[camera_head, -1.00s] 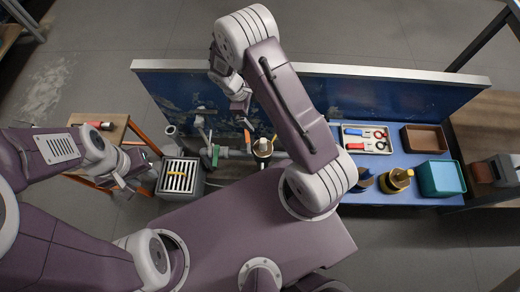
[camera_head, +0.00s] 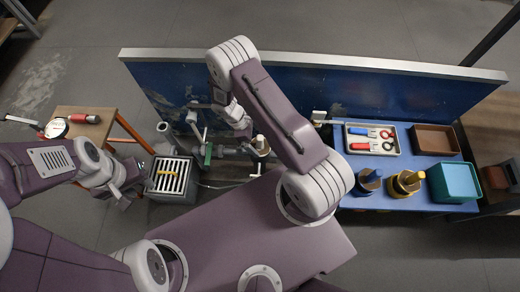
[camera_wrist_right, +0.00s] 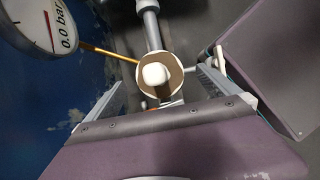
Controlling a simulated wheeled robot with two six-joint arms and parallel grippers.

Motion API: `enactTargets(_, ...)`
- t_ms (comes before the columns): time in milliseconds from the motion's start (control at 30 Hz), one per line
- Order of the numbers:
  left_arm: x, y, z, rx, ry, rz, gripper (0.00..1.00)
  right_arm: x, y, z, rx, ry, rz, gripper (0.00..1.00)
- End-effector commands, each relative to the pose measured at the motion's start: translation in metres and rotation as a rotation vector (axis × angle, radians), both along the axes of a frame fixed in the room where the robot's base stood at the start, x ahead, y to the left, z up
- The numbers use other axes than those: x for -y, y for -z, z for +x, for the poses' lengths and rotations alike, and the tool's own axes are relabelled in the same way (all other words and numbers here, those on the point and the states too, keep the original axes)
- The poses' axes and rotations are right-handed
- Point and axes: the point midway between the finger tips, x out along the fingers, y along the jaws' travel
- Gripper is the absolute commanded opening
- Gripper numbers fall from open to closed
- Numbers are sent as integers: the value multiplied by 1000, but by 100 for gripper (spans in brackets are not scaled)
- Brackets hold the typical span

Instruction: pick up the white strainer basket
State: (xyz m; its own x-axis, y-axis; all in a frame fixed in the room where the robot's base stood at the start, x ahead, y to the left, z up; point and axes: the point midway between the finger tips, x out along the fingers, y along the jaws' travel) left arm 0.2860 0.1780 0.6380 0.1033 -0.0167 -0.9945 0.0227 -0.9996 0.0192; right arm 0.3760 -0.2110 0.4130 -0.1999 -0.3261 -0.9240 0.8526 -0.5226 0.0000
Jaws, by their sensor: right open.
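A round, light-rimmed housing (camera_wrist_right: 160,78) sits in the pipework, with a white rounded piece (camera_wrist_right: 156,74) inside it, likely the strainer basket. In the head view the same housing (camera_head: 261,145) is small, just beside my right arm. My right gripper (camera_wrist_right: 160,92) is open, its two fingers on either side of the housing in the wrist view; I cannot tell how far above it they are. In the head view my right gripper (camera_head: 243,128) is partly hidden by its own arm. My left gripper (camera_head: 127,190) is beside the slatted box; its jaws are unclear.
A slatted box (camera_head: 172,176) with a yellow item on it stands left of the pipes. A blue panel (camera_head: 330,95) stands behind. A blue table (camera_head: 405,165) holds a tool tray (camera_head: 372,127), a brown bin (camera_head: 434,140) and a teal bin (camera_head: 455,183). A pressure gauge (camera_wrist_right: 32,22) is close by.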

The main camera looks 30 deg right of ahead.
Motion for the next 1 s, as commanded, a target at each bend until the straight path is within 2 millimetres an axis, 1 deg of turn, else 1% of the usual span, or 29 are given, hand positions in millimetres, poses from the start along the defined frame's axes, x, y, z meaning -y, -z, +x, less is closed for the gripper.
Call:
enactTargets(167, 0, 24, 0, 0, 0, 0, 36, 10, 33, -2, -1, 2, 1, 100)
enactTargets(233, 0, 28, 0, 0, 0, 0, 36, 14, 43, -5, -3, 1, 0, 100)
enactTargets(300, 0, 30, 0, 0, 0, 0, 36, 16, 48, -6, -1, 0, 0, 100)
enactTargets(467, 0, 27, 0, 0, 0, 0, 36, 17, 46, -6, 1, 0, 1, 100)
enactTargets(500, 0, 27, 0, 0, 0, 0, 36, 17, 46, -6, 0, 0, 0, 94)
enactTargets(567, 0, 27, 0, 0, 0, 0, 36, 17, 46, -6, 0, 0, 0, 78)
enactTargets(600, 0, 27, 0, 0, 0, 0, 36, 17, 46, -6, 0, 0, 0, 67)
enactTargets(667, 0, 27, 0, 0, 0, 0, 36, 16, 46, -6, 0, 0, 0, 50)
enactTargets(700, 0, 27, 0, 0, 0, 0, 36, 16, 46, -6, 0, 0, 0, 39)
enactTargets(733, 0, 27, 0, 0, 0, 0, 36, 17, 45, -6, 0, 0, 0, 34)
enactTargets(900, 0, 27, 0, 0, 0, 0, 36, 17, 45, -6, 0, 0, 0, 34)
enactTargets(967, 0, 24, 0, 0, 0, 0, 36, 17, 40, -5, 0, 0, 0, 34)
enactTargets(1000, 0, 20, 0, 0, 0, 0, 36, 17, 34, -5, 0, 0, 0, 34)
